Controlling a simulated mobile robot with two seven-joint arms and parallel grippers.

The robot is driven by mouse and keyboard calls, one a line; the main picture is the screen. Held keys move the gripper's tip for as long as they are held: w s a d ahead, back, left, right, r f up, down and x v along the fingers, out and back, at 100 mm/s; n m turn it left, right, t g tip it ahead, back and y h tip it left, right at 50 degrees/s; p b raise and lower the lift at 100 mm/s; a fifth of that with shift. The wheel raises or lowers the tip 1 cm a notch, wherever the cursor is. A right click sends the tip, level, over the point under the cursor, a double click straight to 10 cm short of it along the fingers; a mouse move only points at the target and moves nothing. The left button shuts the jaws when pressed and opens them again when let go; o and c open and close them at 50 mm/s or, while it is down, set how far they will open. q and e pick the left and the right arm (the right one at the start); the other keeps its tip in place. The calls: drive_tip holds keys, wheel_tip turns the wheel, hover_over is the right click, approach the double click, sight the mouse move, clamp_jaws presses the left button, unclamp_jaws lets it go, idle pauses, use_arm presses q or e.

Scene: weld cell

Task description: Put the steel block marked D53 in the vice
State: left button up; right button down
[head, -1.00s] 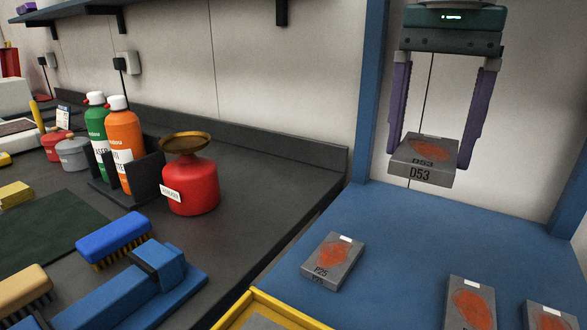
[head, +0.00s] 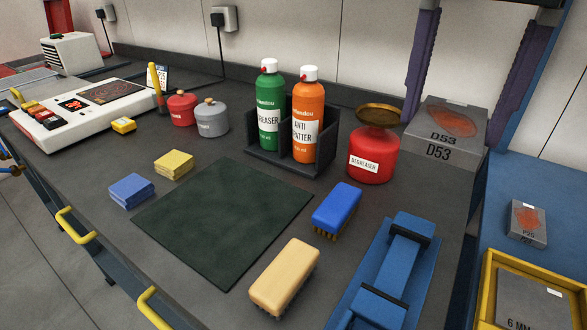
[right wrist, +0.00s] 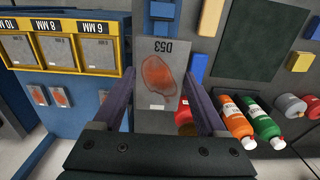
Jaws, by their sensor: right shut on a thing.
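The steel block marked D53 (head: 448,133) is a grey slab with an orange-red patch on its top. My right gripper (head: 455,124) is shut on it, with a purple finger on each side, and holds it level in the air. In the head view the block shows just right of the red degreaser can. It also shows between the fingers in the right wrist view (right wrist: 160,78). The blue vice (head: 408,250), with dark jaw faces, sits at the front right of the dark bench, its jaws apart and empty. My left gripper is out of view.
The degreaser can (head: 371,160) with its brass dish stands beside the block in the picture. A blue brush (head: 337,205) and a tan brush (head: 284,278) lie left of the vice. A yellow-edged tray (head: 487,285) and a steel block (head: 527,222) are at right. The green mat (head: 225,220) is bare.

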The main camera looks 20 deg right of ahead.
wheel_tip(320, 180, down, 5)
drive_tip(key=b, duration=0.3)
hover_over(397, 268)
wheel_tip(397, 268, down, 10)
drive_tip(key=shift+f, duration=0.1)
wheel_tip(397, 268, down, 4)
drive_tip(key=shift+r+b, duration=0.1)
drive_tip(key=shift+b, duration=0.45)
drive_tip(key=shift+f, duration=0.4)
drive_tip(key=shift+f, duration=0.1)
unclamp_jaws()
wheel_tip(397, 268, up, 12)
drive_tip(key=p, duration=0.2)
